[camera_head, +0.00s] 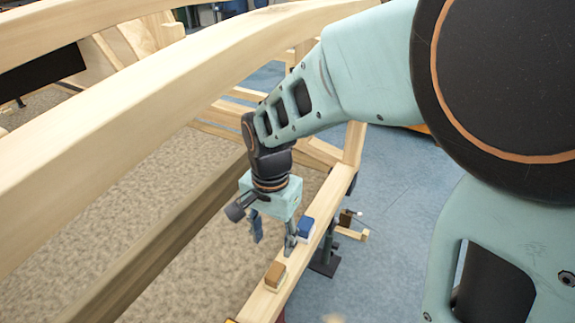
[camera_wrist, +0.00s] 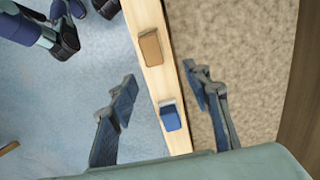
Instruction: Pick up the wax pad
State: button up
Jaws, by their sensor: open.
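Two small blocks lie on a narrow wooden beam: a blue one with a pale edge (camera_head: 305,228) and a tan-brown one with a pale edge (camera_head: 275,273). I cannot tell for sure which is the wax pad. My gripper (camera_head: 273,246) is open and points down over the beam, with nothing held. In the wrist view, my gripper (camera_wrist: 160,88) has one finger on each side of the beam. The blue block (camera_wrist: 170,117) shows between the fingers, and the brown block (camera_wrist: 150,46) lies farther up the beam, beyond the fingertips.
The beam (camera_wrist: 153,80) is barely wider than the blocks, with open floor on both sides. Large wooden frame members (camera_head: 130,125) run across the left in the head view. A dark clamp-like stand (camera_head: 326,260) is beside the beam on the right.

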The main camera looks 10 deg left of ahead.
aim_at(275, 271)
jog(key=f, duration=0.3)
jog(key=f+b, duration=0.1)
jog(key=f, duration=0.1)
jog(key=shift+s+d+f, duration=0.1)
jog(key=shift+s+f, duration=0.2)
jog(key=shift+s, duration=0.05)
jog(key=f, duration=0.2)
jog(key=s+f+b, duration=0.1)
jog(key=f, duration=0.1)
jog(key=shift+d+f, duration=0.1)
jog(key=shift+f, duration=0.45)
grip_shut()
